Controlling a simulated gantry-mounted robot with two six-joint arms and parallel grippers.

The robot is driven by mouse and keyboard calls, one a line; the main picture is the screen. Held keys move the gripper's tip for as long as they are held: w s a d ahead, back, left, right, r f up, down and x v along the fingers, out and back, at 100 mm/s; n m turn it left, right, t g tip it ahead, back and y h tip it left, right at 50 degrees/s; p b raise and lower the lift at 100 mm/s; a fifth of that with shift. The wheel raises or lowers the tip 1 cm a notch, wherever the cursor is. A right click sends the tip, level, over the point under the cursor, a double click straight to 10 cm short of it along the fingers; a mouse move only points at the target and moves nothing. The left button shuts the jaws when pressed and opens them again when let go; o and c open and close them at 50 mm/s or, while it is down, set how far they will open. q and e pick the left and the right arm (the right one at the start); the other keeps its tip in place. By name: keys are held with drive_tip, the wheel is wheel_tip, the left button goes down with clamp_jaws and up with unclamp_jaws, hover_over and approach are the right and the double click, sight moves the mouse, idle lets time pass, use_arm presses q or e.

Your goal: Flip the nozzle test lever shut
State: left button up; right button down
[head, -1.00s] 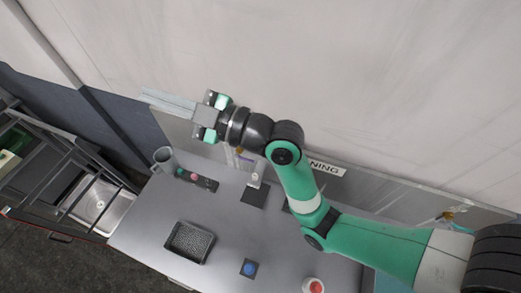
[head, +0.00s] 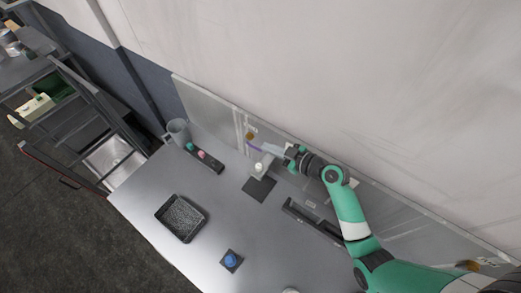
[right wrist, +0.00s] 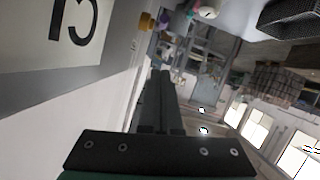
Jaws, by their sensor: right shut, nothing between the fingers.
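My right gripper (head: 280,152) is beside the wall panel at the back of the grey table, its fingers pointing left. In the right wrist view its two fingers (right wrist: 160,78) lie together with nothing between them. A small white-topped piece (head: 259,167) stands on a dark square plate (head: 258,189), just below and left of the gripper. A yellow-brown knob (head: 250,135) sits on the panel, also seen in the right wrist view (right wrist: 146,21); a purple piece (head: 254,147) is below it. I cannot tell which piece is the nozzle test lever. My left gripper is not in view.
A dark bracket (head: 312,222) lies under my right arm. The table's middle is clear.

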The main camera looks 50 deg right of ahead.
hover_over(260, 151)
drive_tip(key=a, duration=0.1)
wheel_tip(260, 151, down, 2)
use_arm(q)
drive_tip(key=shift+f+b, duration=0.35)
drive_tip(key=shift+b, duration=0.1)
use_arm(e)
drive_tip(key=f, duration=0.1)
drive_tip(key=d+f, duration=0.1)
drive_tip(key=f, duration=0.1)
drive_tip(key=shift+s+f, duration=0.1)
drive_tip(key=shift+f, duration=0.15)
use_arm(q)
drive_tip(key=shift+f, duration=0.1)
